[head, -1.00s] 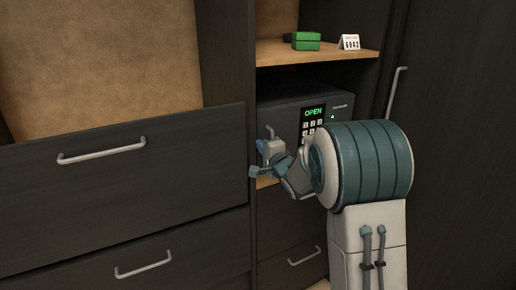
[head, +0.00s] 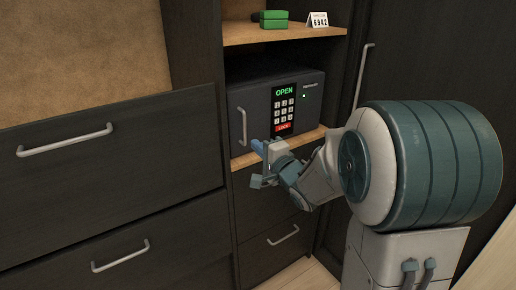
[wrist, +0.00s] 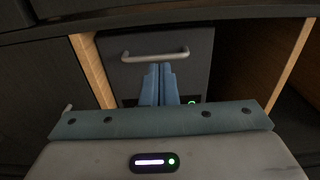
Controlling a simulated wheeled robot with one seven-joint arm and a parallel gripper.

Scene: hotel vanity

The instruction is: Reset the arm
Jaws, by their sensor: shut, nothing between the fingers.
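My gripper (head: 259,150) is in front of the shelf that holds the safe, just below the safe's left part in the head view. In the wrist view its two blue fingers (wrist: 160,86) are together, with nothing between them. The dark safe (head: 250,97) has a vertical handle (head: 242,126) at its left. Its keypad (head: 284,108) shows a green OPEN, and its door looks closed against the body. In the wrist view the safe's front (wrist: 197,70) and handle (wrist: 155,54) lie ahead of the fingers.
A green box (head: 273,20) and a white number card (head: 318,20) stand on the shelf above the safe. Drawers with grey handles (head: 65,139) are at the left. A drawer (head: 270,243) lies below the safe. A tall dark door (head: 425,60) is at the right.

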